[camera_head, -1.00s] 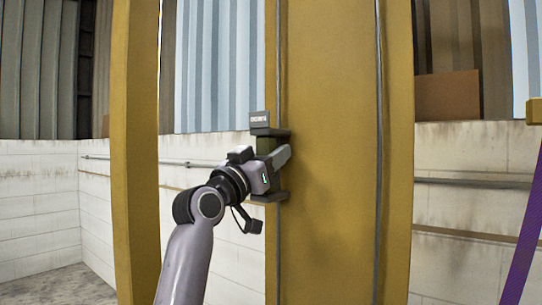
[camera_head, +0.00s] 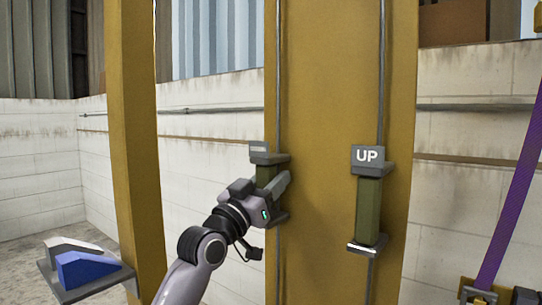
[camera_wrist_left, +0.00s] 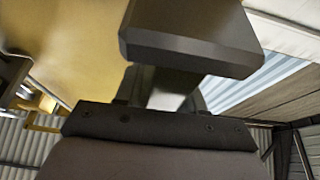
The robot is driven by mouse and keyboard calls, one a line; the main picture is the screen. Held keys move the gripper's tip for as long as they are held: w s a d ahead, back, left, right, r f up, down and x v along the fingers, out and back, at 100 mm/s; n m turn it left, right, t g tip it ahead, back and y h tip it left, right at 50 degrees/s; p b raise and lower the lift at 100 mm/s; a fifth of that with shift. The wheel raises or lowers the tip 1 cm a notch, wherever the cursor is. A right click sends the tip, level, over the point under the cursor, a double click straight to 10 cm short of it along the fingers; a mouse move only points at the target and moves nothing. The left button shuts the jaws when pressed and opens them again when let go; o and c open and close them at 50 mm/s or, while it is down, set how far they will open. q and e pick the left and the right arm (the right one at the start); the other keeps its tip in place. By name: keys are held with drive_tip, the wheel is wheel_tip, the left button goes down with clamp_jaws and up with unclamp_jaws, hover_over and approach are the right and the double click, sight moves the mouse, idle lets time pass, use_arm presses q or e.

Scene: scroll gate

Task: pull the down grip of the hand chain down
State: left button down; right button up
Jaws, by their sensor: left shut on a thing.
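The left grip (camera_head: 265,174) is a dark green handle between two grey flanges on the left run of chain. The tag on its top is too slanted to read. My left gripper (camera_head: 275,192) is shut on this grip, and its fingers hide part of the handle. In the left wrist view, the grip's thick flange (camera_wrist_left: 190,38) lies just beyond my gripper's dark edge (camera_wrist_left: 160,126). The grip marked UP (camera_head: 369,208), green between grey flanges, hangs on the right run of chain. My right gripper is out of view.
A wide yellow column (camera_head: 325,120) stands behind both chains. A narrower yellow post (camera_head: 133,150) stands to the left. A grey shelf (camera_head: 95,290) with blue and white wedges is at the lower left. A purple strap (camera_head: 512,205) slants down at the right.

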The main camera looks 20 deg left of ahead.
use_arm(q)
wheel_tip(320, 180, down, 21)
drive_tip(key=b, duration=0.8)
drive_tip(key=shift+f, duration=0.2)
wheel_tip(320, 180, down, 4)
drive_tip(key=shift+f+b, duration=0.1)
drive_tip(key=shift+b, duration=1.05)
drive_tip(key=shift+d+f, duration=0.1)
drive_tip(key=shift+f, duration=0.5)
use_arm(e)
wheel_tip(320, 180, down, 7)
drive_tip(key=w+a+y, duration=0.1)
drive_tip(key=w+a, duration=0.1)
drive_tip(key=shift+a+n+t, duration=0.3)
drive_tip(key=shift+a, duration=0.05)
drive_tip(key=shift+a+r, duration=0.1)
use_arm(q)
drive_tip(key=c, duration=0.8)
unclamp_jaws()
drive_tip(key=shift+o, duration=0.2)
drive_tip(key=shift+r, duration=0.1)
drive_tip(key=shift+r, duration=0.1)
